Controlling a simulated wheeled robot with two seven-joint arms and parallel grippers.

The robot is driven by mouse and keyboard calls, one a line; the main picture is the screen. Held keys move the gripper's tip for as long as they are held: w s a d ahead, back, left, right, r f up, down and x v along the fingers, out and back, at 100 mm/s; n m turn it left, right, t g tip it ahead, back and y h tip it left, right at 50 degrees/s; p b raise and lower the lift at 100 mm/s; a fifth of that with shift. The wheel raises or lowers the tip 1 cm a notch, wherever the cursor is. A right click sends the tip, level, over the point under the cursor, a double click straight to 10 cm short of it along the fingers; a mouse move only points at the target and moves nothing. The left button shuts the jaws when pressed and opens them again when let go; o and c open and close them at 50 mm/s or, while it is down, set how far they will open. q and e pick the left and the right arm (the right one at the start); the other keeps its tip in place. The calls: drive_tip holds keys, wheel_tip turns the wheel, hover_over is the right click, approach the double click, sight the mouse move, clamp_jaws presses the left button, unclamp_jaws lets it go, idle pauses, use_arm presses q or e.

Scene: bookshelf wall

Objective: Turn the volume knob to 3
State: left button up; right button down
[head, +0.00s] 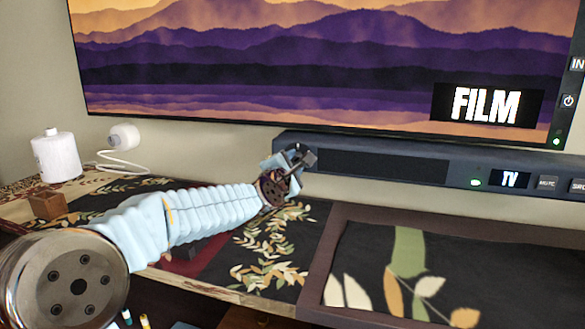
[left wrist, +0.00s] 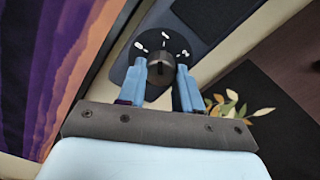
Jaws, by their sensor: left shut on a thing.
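The volume knob (left wrist: 160,68) is a dark round knob on a black dial with white marks, at the left end of the dark soundbar (head: 385,166). The marks are too small and tilted to read for certain. My left gripper (head: 297,160) reaches the soundbar's left end and largely hides the knob in the head view. In the left wrist view its two blue fingers (left wrist: 159,76) stand on either side of the knob, shut on it. My right gripper is not in view.
A large screen (head: 300,60) showing FILM hangs just above the soundbar. The soundbar has a lit TV display (head: 510,180) and buttons at right. A white cylinder (head: 56,157) and a brown block (head: 48,205) stand on the shelf at left.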

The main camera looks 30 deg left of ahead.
use_arm(q)
drive_tip(key=m, duration=0.6)
drive_tip(key=shift+m, duration=0.3)
drive_tip(key=m+p, duration=0.2)
drive_tip(key=m, duration=0.4)
drive_tip(key=shift+d+r, duration=0.1)
drive_tip(key=shift+r, duration=0.05)
drive_tip(key=m+p, duration=0.1)
drive_tip(key=m, duration=0.3)
drive_tip(key=m+p, duration=0.1)
drive_tip(key=m, duration=0.2)
drive_tip(key=shift+m+p, duration=0.3)
drive_tip(key=m+p, duration=0.1)
drive_tip(key=m, duration=0.1)
drive_tip(key=shift+d+m, duration=0.1)
drive_tip(key=shift+m, duration=0.2)
drive_tip(key=shift+m+p, duration=0.5)
drive_tip(key=shift+m, duration=1.2)
